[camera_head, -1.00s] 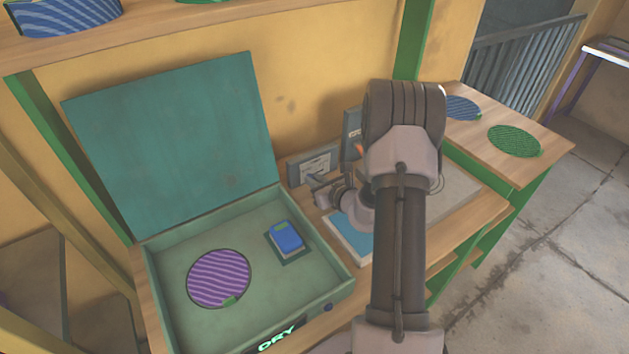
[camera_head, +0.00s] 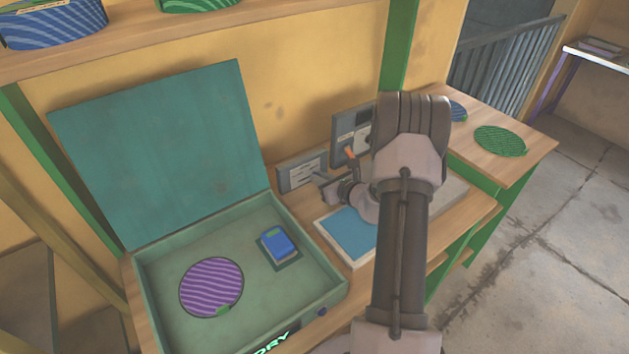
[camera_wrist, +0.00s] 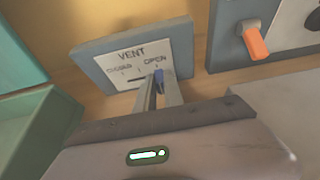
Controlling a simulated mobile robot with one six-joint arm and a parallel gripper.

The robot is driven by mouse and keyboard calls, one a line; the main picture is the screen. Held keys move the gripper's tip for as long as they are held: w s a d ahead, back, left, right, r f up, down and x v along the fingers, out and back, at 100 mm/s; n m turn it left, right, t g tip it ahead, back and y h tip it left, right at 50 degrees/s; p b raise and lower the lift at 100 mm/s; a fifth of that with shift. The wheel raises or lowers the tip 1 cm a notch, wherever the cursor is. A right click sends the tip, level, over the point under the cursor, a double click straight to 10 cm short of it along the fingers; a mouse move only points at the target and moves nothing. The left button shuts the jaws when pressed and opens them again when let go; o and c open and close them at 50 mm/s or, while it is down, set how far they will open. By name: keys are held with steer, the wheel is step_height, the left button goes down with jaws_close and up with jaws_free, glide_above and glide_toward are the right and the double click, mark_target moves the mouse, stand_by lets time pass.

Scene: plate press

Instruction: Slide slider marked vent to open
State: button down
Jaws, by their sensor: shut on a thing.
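The vent panel (camera_wrist: 132,60) is a grey-blue box with a white plate that reads VENT, with CLOSED at left and OPEN at right. Its slider knob (camera_wrist: 159,76) is small and blue and sits under the word OPEN, at the right end of the slot. My gripper (camera_wrist: 160,88) is shut on this knob, one finger on each side, in the wrist view. In the head view the vent panel (camera_head: 302,172) stands at the back of the bench, and my gripper (camera_head: 322,182) reaches it from the right. The knob is too small to make out there.
An open green press (camera_head: 240,318) with a raised lid (camera_head: 160,150) stands to the left, holding a purple striped disc (camera_head: 211,287) and a blue block (camera_head: 278,244). Another panel with an orange lever (camera_wrist: 255,40) is close at right. A blue-topped pad (camera_head: 350,231) lies before the panels.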

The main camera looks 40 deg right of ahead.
steer(key=shift+d, duration=0.15)
steer(key=c, duration=1.4)
jaws_free()
steer(key=shift+d, duration=0.15)
steer(key=shift+c, duration=0.2)
steer(key=shift+s, duration=0.1)
steer(key=p+v, duration=0.4)
steer(key=v, duration=1.3)
steer(key=shift+s, duration=0.2)
